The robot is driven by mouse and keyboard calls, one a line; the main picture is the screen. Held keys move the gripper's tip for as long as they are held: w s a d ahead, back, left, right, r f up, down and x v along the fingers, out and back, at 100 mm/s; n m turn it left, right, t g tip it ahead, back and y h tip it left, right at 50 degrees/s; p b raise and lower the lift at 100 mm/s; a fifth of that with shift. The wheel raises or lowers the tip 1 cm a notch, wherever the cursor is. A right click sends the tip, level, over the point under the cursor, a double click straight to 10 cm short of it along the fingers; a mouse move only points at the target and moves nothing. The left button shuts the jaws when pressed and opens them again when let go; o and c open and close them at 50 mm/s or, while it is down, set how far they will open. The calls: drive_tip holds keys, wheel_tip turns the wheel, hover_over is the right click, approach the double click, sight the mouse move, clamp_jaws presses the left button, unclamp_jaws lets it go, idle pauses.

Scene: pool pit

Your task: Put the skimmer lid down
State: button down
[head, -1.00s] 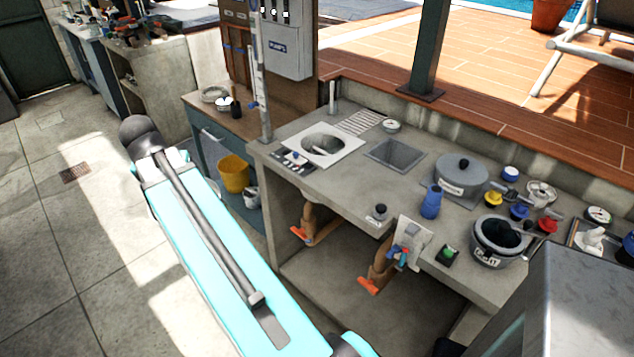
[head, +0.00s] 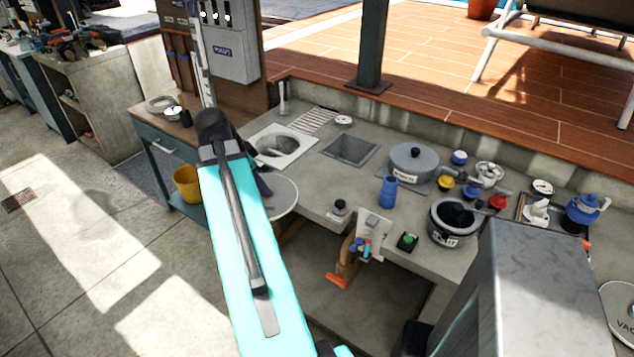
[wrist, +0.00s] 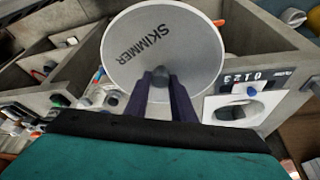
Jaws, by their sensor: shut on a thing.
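The skimmer lid (wrist: 165,45) is a light grey disc marked SKIMMER, with a dark knob in its middle. My gripper (wrist: 160,77) is shut on that knob in the wrist view. In the head view the lid (head: 284,196) shows to the right of my arm, held at the counter's front edge; my arm hides its left part and most of the gripper. The skimmer opening (head: 275,143) is a round hole in a white square plate on the counter, just beyond the lid. It also shows right of the lid in the wrist view (wrist: 240,110).
Right of the opening are a square basin (head: 351,149), a grey lidded pot (head: 412,165), a blue bottle (head: 388,192) and a grey bucket (head: 452,222). A metal box (head: 535,290) stands at the front right. A yellow bucket (head: 187,184) is left of my arm.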

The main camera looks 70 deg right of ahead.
drive_tip(key=s+d+m+g+y, duration=0.1)
drive_tip(key=s+d+m, duration=0.2)
drive_tip(key=s, duration=0.7)
drive_tip(key=shift+s+d+f+m+y, duration=0.3)
drive_tip(key=shift+s+m, duration=0.1)
drive_tip(key=shift+m, duration=0.6)
drive_tip(key=d+p, duration=0.1)
drive_tip(key=d, duration=0.4)
drive_tip(key=w+d+f+p, duration=0.1)
drive_tip(key=d+p, duration=0.1)
drive_tip(key=d, duration=0.3)
drive_tip(key=d+p, duration=0.2)
drive_tip(key=d, duration=0.4)
drive_tip(key=shift+w+f, duration=0.2)
drive_tip(key=shift+f+p, duration=0.2)
drive_tip(key=shift+p, duration=0.15)
drive_tip(key=shift+f+p, duration=0.85)
drive_tip(key=shift+f, duration=0.8)
drive_tip(key=shift+f, duration=0.15)
